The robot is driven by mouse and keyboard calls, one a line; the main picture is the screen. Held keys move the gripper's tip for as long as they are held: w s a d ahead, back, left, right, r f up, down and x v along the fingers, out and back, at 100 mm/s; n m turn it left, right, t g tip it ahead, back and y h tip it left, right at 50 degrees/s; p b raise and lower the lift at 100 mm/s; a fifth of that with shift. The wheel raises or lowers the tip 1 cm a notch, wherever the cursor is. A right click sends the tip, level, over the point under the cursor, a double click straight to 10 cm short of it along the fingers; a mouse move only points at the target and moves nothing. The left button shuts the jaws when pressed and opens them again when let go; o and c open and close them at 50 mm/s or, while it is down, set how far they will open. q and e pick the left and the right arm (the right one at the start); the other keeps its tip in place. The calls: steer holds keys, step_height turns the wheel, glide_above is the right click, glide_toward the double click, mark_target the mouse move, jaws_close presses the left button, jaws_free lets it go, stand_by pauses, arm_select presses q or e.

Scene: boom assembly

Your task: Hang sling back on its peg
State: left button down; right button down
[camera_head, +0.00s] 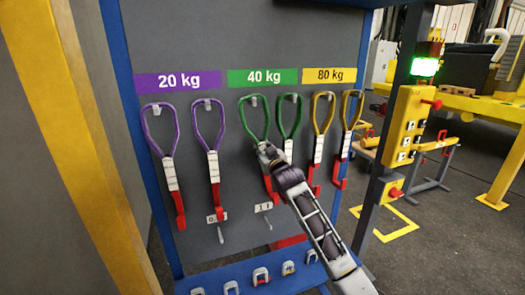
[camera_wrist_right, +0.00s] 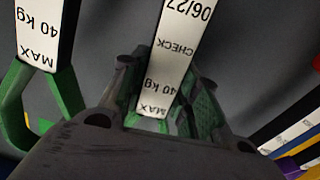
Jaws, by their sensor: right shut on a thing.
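The green 40 kg sling on the left of its pair (camera_head: 243,118) hangs upright against the grey board under the green 40 kg sign (camera_head: 262,77). Its loop top is at the left 40 kg peg (camera_head: 253,100); I cannot tell whether the peg bears it. My right gripper (camera_head: 268,157) is shut on this sling below the loop. In the right wrist view its white label (camera_wrist_right: 170,60) reads MAX 40 kg between my fingers (camera_wrist_right: 160,105). The red hook end shows below my gripper. My left gripper is not in view.
The second green sling (camera_head: 290,118) hangs close on the right. Purple slings (camera_head: 163,135) hang left and yellow slings (camera_head: 322,118) right. A blue shelf (camera_head: 245,277) with small shackles lies below. A yellow control box (camera_head: 405,125) with a lit green lamp stands right.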

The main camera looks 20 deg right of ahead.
steer(key=shift+r, duration=0.15)
steer(key=c, duration=1)
jaws_free()
steer(key=shift+f, duration=0.35)
steer(key=shift+s+r, duration=0.1)
steer(key=shift+s, duration=0.1)
